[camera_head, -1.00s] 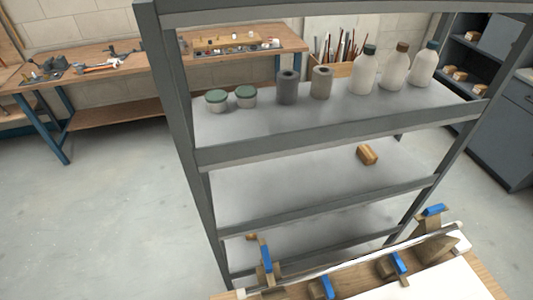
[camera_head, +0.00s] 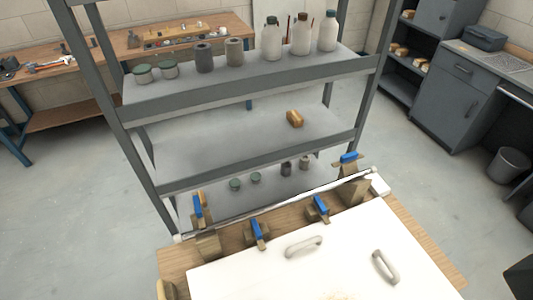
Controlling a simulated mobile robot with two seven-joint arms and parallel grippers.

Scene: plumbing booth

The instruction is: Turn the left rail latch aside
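A pale rail (camera_head: 285,203) runs along the far edge of a wooden workbench (camera_head: 425,235). A left blue latch (camera_head: 197,207) stands upright on a tan block at the rail's left end. A similar blue latch (camera_head: 349,157) sits at the right end. Two more blue pieces on tan blocks, one left of centre (camera_head: 257,230) and one right of centre (camera_head: 320,205), stand between the rail and a white panel (camera_head: 330,275). I cannot tell exactly how the left latch meets the rail. Neither of my grippers is in view.
The white panel carries two grey handles, one near the rail (camera_head: 304,246) and one further right (camera_head: 386,266). A grey shelf unit (camera_head: 230,90) with bottles and jars stands right behind the bench. Open floor (camera_head: 70,220) lies to the left.

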